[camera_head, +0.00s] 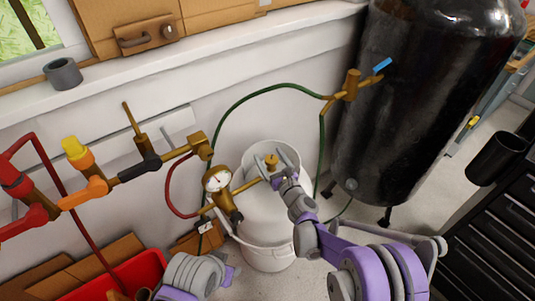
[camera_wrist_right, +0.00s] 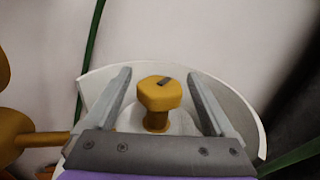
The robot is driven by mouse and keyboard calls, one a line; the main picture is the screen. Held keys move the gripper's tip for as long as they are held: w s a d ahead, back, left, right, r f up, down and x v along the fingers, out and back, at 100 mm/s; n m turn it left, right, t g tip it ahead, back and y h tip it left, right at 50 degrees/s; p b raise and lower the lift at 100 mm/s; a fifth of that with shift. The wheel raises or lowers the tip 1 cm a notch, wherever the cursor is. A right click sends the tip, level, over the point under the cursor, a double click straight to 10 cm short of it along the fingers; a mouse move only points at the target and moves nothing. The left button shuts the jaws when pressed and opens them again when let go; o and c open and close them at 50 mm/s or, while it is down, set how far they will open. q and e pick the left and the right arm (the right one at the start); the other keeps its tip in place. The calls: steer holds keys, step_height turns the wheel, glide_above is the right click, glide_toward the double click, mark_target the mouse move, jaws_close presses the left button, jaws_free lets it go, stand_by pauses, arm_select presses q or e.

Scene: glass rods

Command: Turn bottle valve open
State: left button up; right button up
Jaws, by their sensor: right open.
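The bottle valve is a brass-yellow knob with a dark mark on top (camera_wrist_right: 160,92), on a white gas bottle (camera_head: 264,222). In the head view the knob (camera_head: 271,160) shows at the top of the bottle, inside its white collar. My right gripper (camera_wrist_right: 161,95) is open, with one finger on each side of the knob and a visible gap on both sides. In the head view my right gripper (camera_head: 276,165) is over the bottle top and partly hides the valve. My left arm shows at the bottom of the head view; its fingers cannot be made out.
A round gauge (camera_head: 216,180) on brass fittings is left of the bottle. A green hose (camera_head: 257,93) arches behind it to a brass valve with a blue handle (camera_head: 382,66) by a large black tank (camera_head: 410,100). A red bin (camera_head: 130,275) is at lower left.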

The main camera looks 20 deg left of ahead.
steer(key=shift+x, duration=1)
steer(key=c, duration=1.4)
steer(key=shift+s+a+f+n+g+y+b, duration=0.1)
steer(key=shift+f+n+g+y+b, duration=0.05)
steer(key=shift+n+g+y+b, duration=0.45)
steer(key=shift+s+f+n+g+y+b, duration=0.1)
steer(key=shift+n+g+y+b, duration=0.35)
steer(key=shift+b, duration=0.2)
steer(key=shift+s+a+n+g+y+b, duration=0.15)
steer(key=shift+n+g+y+b, duration=0.5)
steer(key=shift+g, duration=0.5)
steer(key=n+g+y, duration=0.1)
steer(key=g, duration=0.1)
steer(key=s+n+g+y+b, duration=0.1)
steer(key=n+g, duration=0.1)
steer(key=shift+a+r+n+g, duration=0.1)
steer(key=shift+a+n+g, duration=0.1)
steer(key=shift+n+g, duration=0.15)
steer(key=shift+s+a+r+n+g+y+b, duration=0.15)
steer(key=shift+n+g+b, duration=0.1)
steer(key=shift+n+g, duration=0.5)
steer(key=shift+s+d+f+n+g+y+b, duration=0.15)
steer(key=shift+n+g+b, duration=0.2)
steer(key=shift+g, duration=0.75)
steer(key=shift+s+a+r+n+g+y+b, duration=0.1)
steer(key=shift+s+n+g+b, duration=0.1)
steer(key=shift+n+g, duration=0.55)
steer(key=shift+g, duration=0.25)
